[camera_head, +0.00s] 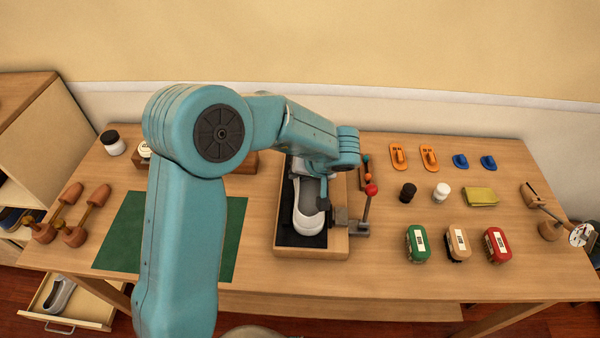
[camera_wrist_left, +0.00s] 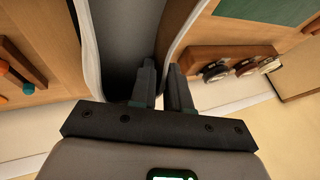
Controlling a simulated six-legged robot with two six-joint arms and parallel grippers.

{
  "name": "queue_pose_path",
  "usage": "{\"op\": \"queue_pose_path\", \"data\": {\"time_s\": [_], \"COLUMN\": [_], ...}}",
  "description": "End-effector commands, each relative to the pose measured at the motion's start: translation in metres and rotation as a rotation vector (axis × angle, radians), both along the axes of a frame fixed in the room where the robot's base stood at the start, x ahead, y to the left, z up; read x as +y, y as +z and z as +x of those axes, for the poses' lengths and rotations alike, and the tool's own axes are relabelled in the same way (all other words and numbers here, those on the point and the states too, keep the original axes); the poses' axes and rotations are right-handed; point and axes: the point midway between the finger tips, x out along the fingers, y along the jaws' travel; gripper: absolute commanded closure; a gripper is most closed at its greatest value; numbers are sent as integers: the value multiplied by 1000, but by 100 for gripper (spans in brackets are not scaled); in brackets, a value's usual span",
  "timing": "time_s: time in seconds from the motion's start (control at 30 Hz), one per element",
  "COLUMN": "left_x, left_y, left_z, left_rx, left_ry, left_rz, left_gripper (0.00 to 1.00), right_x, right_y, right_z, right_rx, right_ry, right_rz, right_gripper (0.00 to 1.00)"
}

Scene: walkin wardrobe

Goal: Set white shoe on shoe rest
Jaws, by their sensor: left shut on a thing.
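The white shoe (camera_head: 309,215) is over the dark-lined wooden tray (camera_head: 338,246), which looks like the shoe rest, with its toe toward the front. I cannot tell whether its sole touches the lining. My left gripper (camera_head: 322,190) reaches in from above and is shut on the shoe's side wall near the opening. In the left wrist view its fingers (camera_wrist_left: 162,75) straddle the shoe's white edge, with the grey inside (camera_wrist_left: 122,35) beside them. My left arm hides part of the tray's far end. My right gripper is not in view.
A red-knobbed lever (camera_head: 371,190) stands at the tray's right side. A green mat (camera_head: 125,232) lies to the left, with wooden shoe trees (camera_head: 70,215) beyond it. Several brushes, including a green one (camera_head: 418,244), stand to the right. Another shoe (camera_head: 60,294) lies in an open drawer.

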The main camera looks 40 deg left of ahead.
Motion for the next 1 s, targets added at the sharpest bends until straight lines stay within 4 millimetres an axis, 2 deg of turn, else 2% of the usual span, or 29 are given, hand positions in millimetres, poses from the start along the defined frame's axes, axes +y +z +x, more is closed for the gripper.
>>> {"op": "queue_pose_path", "data": {"time_s": [0.17, 0.2, 0.27, 0.3, 0.67, 1.0], "left_x": [0, 0, 0, 0, -1, -41], "left_y": [-1, -3, -3, -3, 2, 65], "left_z": [0, 0, 0, 0, 0, -9], "left_rx": [0, 2, 1, 1, -3, -4], "left_ry": [-1, -1, -1, -1, -1, -4], "left_rz": [2, 1, 0, 0, -1, 0], "left_gripper": [100, 81, 61, 58, 58, 58], "right_x": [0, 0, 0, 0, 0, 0], "right_y": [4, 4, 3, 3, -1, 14], "right_z": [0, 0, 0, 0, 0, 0], "right_rx": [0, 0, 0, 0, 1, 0], "right_ry": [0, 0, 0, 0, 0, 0], "right_rz": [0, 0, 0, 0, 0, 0], "right_gripper": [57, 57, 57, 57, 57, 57]}}
